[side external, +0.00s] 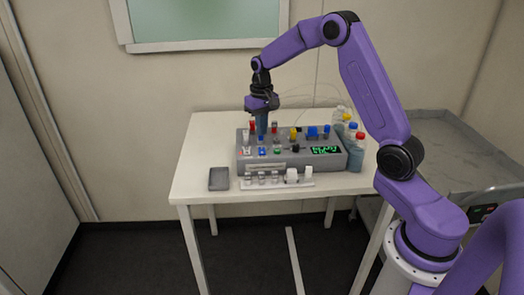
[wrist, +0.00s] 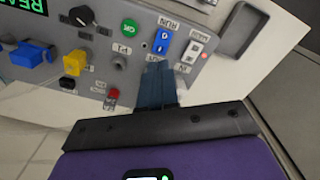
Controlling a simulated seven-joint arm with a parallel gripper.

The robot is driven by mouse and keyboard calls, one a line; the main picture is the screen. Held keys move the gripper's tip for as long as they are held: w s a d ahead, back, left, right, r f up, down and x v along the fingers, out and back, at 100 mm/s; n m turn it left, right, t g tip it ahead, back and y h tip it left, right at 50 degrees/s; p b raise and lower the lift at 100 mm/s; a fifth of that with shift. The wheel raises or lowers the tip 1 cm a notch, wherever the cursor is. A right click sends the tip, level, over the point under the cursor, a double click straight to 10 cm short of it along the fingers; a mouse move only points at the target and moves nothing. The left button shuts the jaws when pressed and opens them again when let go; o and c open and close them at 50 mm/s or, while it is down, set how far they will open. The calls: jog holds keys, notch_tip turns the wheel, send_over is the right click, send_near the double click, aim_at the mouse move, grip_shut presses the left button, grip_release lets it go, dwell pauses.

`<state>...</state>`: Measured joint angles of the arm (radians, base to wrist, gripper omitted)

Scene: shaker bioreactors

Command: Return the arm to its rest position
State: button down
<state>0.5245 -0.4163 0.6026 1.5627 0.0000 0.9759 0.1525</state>
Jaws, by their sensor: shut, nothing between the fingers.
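My arm is purple and reaches over a white table (side external: 200,188) from the right. My gripper (side external: 262,128) points down above the left part of a grey bioreactor control box (side external: 245,165). In the wrist view my gripper's blue fingers (wrist: 156,84) are together and hold nothing. Their tips appear close to a blue rocker switch (wrist: 163,42) on the box panel. I cannot tell whether they touch it.
The box carries a green digital display (side external: 325,150), a yellow knob (wrist: 74,63) and a green button (wrist: 130,29). Bottles with coloured caps (side external: 355,155) stand at its right. A rack of small vials (side external: 275,180) lies in front. A grey tray (side external: 219,179) sits front left.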

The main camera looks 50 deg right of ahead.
jog(key=shift+r, duration=0.7)
jog(key=s+a+r+n, duration=0.2)
jog(key=s+a+n, duration=0.2)
jog(key=s+a, duration=0.4)
jog(key=s+a+r+n, duration=0.3)
jog(key=s+a+n, duration=0.1)
jog(key=s+a, duration=0.45)
jog(key=s+f+n, duration=0.1)
jog(key=s+n, duration=0.6)
jog(key=s, duration=1.4)
jog(key=shift+n, duration=0.3)
jog(key=shift+w+a, duration=0.1)
